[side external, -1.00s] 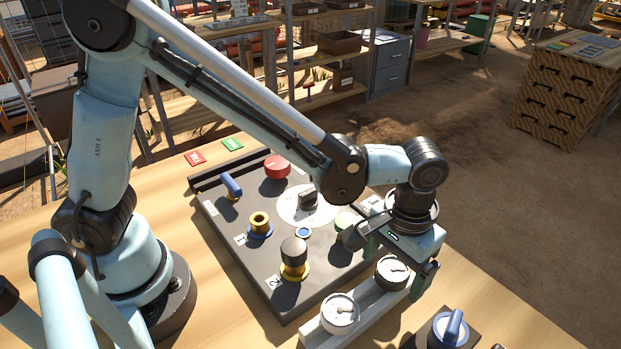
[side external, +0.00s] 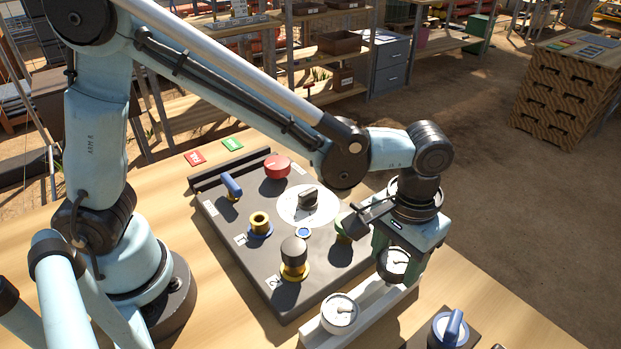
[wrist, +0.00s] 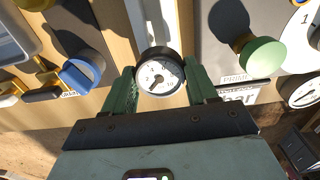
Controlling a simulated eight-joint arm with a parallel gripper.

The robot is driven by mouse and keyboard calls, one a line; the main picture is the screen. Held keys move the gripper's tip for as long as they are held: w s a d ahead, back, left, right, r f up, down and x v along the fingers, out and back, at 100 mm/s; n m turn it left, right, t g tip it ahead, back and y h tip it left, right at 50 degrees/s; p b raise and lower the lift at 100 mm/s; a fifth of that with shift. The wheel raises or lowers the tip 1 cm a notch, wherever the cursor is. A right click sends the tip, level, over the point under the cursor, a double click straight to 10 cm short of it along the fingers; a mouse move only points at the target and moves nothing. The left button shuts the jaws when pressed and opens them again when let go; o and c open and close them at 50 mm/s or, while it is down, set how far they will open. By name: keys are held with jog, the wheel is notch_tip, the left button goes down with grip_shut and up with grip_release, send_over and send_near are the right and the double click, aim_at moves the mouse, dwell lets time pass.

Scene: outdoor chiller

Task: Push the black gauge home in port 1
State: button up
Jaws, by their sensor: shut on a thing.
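The black gauge (side external: 397,264) has a white dial and a black rim. My gripper (side external: 396,257) is shut on it, with a green finger on each side, over the far end of the pale rack. In the wrist view the black gauge (wrist: 160,77) sits upright between the fingertips, dial facing the camera. Its lower stem is hidden, so I cannot tell if it is clear of the rack. Port 1 (side external: 260,222) is a brass fitting with a blue base on the dark panel, left of my gripper. Its top is open and empty.
A black-capped port (side external: 293,252) by label 2 stands between port 1 and the rack. The panel also carries a red knob (side external: 277,167) and a blue lever (side external: 231,185). A blue-handled valve (side external: 451,328) is at front right.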

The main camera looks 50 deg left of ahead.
aim_at(396, 262)
jog(key=shift+r, duration=2.45)
jog(key=o, duration=0.8)
jog(key=c, duration=0.8)
jog(key=s+a+r+n, duration=0.3)
jog(key=s+a, duration=0.2)
jog(key=a, duration=0.6)
jog(key=s+a+r+n, duration=0.3)
jog(key=s+a, duration=0.3)
jog(key=a, duration=0.5)
jog(key=shift+r, duration=0.3)
